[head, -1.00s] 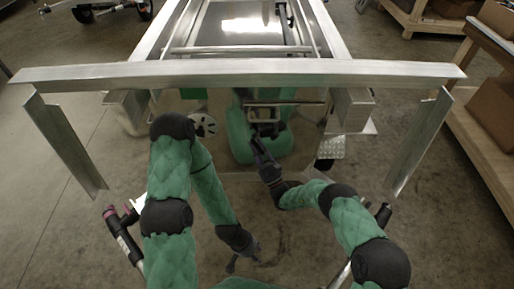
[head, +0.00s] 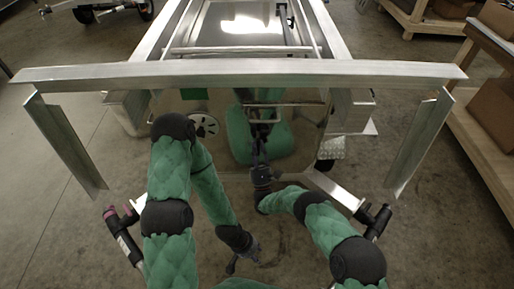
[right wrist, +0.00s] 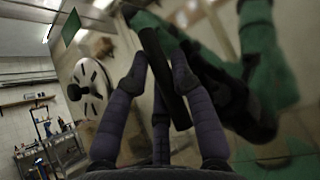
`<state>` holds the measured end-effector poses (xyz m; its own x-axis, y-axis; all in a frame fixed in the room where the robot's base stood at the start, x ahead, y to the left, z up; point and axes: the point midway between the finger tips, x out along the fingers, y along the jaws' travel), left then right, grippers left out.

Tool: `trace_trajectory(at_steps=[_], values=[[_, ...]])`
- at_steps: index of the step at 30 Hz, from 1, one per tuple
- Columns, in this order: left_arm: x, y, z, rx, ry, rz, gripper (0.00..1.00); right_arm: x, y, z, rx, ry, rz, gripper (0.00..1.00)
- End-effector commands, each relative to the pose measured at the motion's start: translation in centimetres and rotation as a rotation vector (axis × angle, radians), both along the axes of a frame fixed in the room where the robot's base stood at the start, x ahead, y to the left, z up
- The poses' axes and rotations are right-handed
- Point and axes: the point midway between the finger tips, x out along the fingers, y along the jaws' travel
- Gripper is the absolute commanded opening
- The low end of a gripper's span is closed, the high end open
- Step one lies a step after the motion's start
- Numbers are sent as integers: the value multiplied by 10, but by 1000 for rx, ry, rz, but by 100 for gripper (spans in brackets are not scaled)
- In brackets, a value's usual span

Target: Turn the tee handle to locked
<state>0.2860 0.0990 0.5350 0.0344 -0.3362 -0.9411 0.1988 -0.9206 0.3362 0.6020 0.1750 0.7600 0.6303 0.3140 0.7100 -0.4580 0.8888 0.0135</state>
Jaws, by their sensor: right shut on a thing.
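The tee handle shows in the right wrist view as a dark, round bar (right wrist: 168,80) running tilted between the fingers of my right gripper (right wrist: 158,72). The fingers are shut on it. In the head view my right gripper (head: 262,138) is at the rear panel of the trailer, below the top cross rail, and the handle is too small and covered to make out there. My left gripper (head: 246,264) hangs low over the floor, away from the trailer; its fingers look spread and empty.
A long aluminium beam (head: 240,73) crosses in front, with angled end legs (head: 418,145). A white slotted disc (head: 204,125) sits on the shiny panel left of my right gripper; it also shows in the right wrist view (right wrist: 90,88). Wooden shelving (head: 490,135) stands at right.

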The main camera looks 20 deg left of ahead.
Motion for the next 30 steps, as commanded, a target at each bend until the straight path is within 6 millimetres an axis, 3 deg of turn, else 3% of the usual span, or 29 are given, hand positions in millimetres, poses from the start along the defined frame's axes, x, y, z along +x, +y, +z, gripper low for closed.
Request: trace_trajectory(at_steps=[9, 10, 12, 23, 30], values=[[0, 0, 0, 0, 0, 0, 40, 1, -1, -1, 1, 5, -1, 0], [0, 0, 0, 0, 0, 0, 40, 1, -1, -2, 1, 5, -1, 33], [0, 0, 0, 0, 0, 0, 40, 1, -1, -1, 1, 5, -1, 50], [0, 0, 0, 0, 0, 0, 40, -1, -1, -2, 0, 2, 0, 50], [0, 0, 0, 0, 0, 0, 40, -18, -10, -23, -1, 8, 0, 50]])
